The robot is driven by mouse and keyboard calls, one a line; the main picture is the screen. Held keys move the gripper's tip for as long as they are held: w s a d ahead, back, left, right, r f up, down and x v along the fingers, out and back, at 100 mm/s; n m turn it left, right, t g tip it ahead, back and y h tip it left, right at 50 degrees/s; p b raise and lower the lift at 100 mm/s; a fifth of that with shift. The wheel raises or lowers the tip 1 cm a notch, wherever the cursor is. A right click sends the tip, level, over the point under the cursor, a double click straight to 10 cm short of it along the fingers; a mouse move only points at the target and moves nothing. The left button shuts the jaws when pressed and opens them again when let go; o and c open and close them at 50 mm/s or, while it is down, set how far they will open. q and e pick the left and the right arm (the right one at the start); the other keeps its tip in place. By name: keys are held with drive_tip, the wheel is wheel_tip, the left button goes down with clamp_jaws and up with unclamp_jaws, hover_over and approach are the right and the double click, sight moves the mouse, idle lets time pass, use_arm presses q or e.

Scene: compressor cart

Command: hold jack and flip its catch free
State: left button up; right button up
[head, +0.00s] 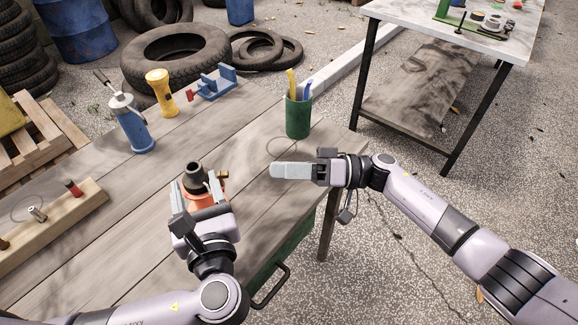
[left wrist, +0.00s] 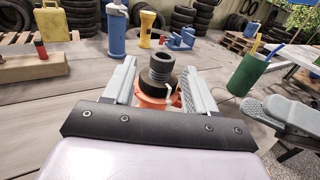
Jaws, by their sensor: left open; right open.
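The jack (head: 196,180) stands upright on the wooden bench, with an orange body and a dark ribbed post on top. In the left wrist view the jack (left wrist: 161,70) sits between the fingers of my left gripper (left wrist: 160,68). My left gripper (head: 196,187) is open, one finger on each side, with no clear contact. A small brass-coloured part (head: 224,174) shows at the jack's right side. A thin pale piece (left wrist: 169,93) shows at its front; I cannot tell which is the catch. My right gripper (head: 274,170) is open and empty, right of the jack and apart from it.
A green cup (head: 298,117) with pens stands behind my right gripper. A blue bottle (head: 134,128), yellow flashlight (head: 161,92) and blue vise (head: 215,84) stand farther back. A wooden block (head: 60,222) lies at the left. Bare bench lies between the jack and cup.

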sight(192, 174)
use_arm(q)
drive_tip(key=shift+w, duration=0.2)
drive_tip(key=shift+x, duration=3.4)
use_arm(e)
drive_tip(key=shift+w+d+g+h, duration=0.1)
drive_tip(key=shift+d+g+h, duration=0.25)
drive_tip(key=shift+g+h, duration=0.35)
use_arm(q)
drive_tip(key=shift+a, duration=0.1)
clamp_jaws()
drive_tip(key=shift+s+f, duration=0.1)
drive_tip(key=shift+f, duration=0.05)
